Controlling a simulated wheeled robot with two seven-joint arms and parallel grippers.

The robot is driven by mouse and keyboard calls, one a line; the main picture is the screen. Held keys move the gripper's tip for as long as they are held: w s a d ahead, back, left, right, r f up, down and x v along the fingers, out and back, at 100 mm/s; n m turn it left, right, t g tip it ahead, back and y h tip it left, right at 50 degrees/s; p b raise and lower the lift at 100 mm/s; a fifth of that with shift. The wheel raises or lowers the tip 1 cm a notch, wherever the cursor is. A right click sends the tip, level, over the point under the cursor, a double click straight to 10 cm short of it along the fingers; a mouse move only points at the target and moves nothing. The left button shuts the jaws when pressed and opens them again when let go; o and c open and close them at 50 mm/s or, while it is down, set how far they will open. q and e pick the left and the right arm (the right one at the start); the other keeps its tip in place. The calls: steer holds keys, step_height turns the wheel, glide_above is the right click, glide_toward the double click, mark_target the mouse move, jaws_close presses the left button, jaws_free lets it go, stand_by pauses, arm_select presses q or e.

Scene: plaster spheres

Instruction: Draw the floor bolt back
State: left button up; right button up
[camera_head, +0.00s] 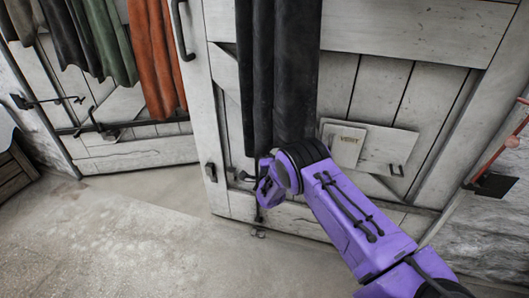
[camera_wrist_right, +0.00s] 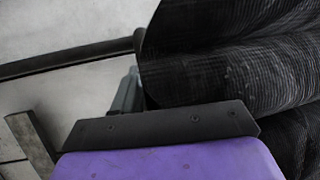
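My right arm reaches in purple from the lower right to the foot of the pale plank door (camera_head: 412,100). Its gripper (camera_head: 264,190) is low in front of the door, close under the hanging dark cloth (camera_head: 284,70). A thin dark upright piece, seemingly the floor bolt (camera_head: 258,214), shows just below the gripper, above a small dark fitting (camera_head: 258,234) at floor level. My wrist hides its upper part, and contact cannot be told. The right wrist view shows the cloth (camera_wrist_right: 230,75) close by and a dark rod (camera_wrist_right: 65,60); the fingertips are not clear. My left gripper is out of view.
A second pale door (camera_head: 120,155) with orange, green and dark cloths (camera_head: 155,55) stands at the left. A dark latch (camera_head: 211,172) sits on the near door's edge. A board with a tag (camera_head: 347,145) is on the door. The floor (camera_head: 130,235) at front left is clear.

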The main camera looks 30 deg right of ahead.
steer(key=p+v, duration=0.1)
steer(key=v, duration=0.9)
steer(key=shift+s, duration=0.25)
steer(key=shift+a, duration=0.15)
steer(key=s+a+f+n+g+y, duration=0.2)
steer(key=s+f+n+g, duration=0.3)
steer(key=s+f+n, duration=0.5)
steer(key=s+a+f+n+g+y, duration=0.4)
steer(key=s+f, duration=0.3)
steer(key=s, duration=0.8)
steer(key=s+a+n+g, duration=0.15)
steer(key=s+g, duration=0.35)
steer(key=s, duration=0.8)
step_height(320, 180, up, 14)
steer(key=p, duration=1.4)
steer(key=shift+s+f+g, duration=0.2)
steer(key=shift+s+g, duration=0.1)
steer(key=shift+s, duration=0.15)
